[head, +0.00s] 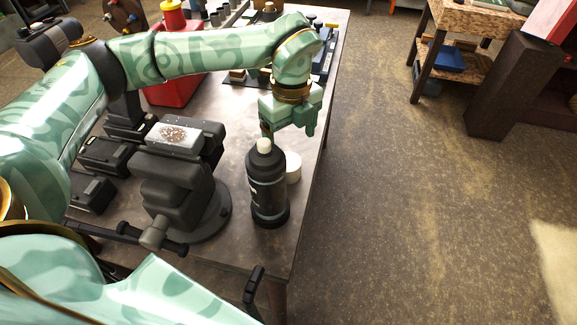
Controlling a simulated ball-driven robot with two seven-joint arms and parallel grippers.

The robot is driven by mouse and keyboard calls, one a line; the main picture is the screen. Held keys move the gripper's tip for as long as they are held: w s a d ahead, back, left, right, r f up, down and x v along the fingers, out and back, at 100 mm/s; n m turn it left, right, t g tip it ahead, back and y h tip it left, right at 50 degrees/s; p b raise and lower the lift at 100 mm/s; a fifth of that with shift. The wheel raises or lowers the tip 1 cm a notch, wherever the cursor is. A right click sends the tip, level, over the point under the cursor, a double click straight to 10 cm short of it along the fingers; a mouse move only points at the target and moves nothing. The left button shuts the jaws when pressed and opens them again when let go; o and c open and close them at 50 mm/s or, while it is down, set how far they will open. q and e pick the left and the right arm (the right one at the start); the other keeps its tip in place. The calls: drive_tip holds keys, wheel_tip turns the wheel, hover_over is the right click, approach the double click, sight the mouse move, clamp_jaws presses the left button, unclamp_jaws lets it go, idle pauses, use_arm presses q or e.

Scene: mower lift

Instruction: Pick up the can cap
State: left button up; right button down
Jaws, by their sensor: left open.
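My left gripper (289,125) is open and points down above the workbench, just behind the top of a black bottle (268,190). The bottle stands upright and has a small white top (264,146). A white round piece, which looks like a cap (293,168), is right beside the bottle, partly hidden behind it and below the gripper. I cannot tell whether the gripper touches the bottle. My right gripper is not in view.
A dark vise (175,185) stands left of the bottle on the workbench (245,245). Black cases (103,155) lie farther left. Small tools and bottles crowd the far end. The bench's right edge is close to the bottle, with open floor (420,200) beyond.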

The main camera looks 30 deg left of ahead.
sight(288, 161)
use_arm(q)
wheel_tip(288, 161, down, 3)
drive_tip(key=shift+r, duration=0.1)
drive_tip(key=shift+f, duration=0.55)
drive_tip(key=f, duration=0.1)
drive_tip(key=f+b, duration=0.1)
drive_tip(key=f, duration=0.2)
drive_tip(key=shift+s+a+f+b, duration=0.15)
drive_tip(key=shift+s+f+b, duration=0.15)
drive_tip(key=shift+s+f, duration=0.1)
drive_tip(key=shift+r, duration=0.1)
drive_tip(key=c, duration=1.1)
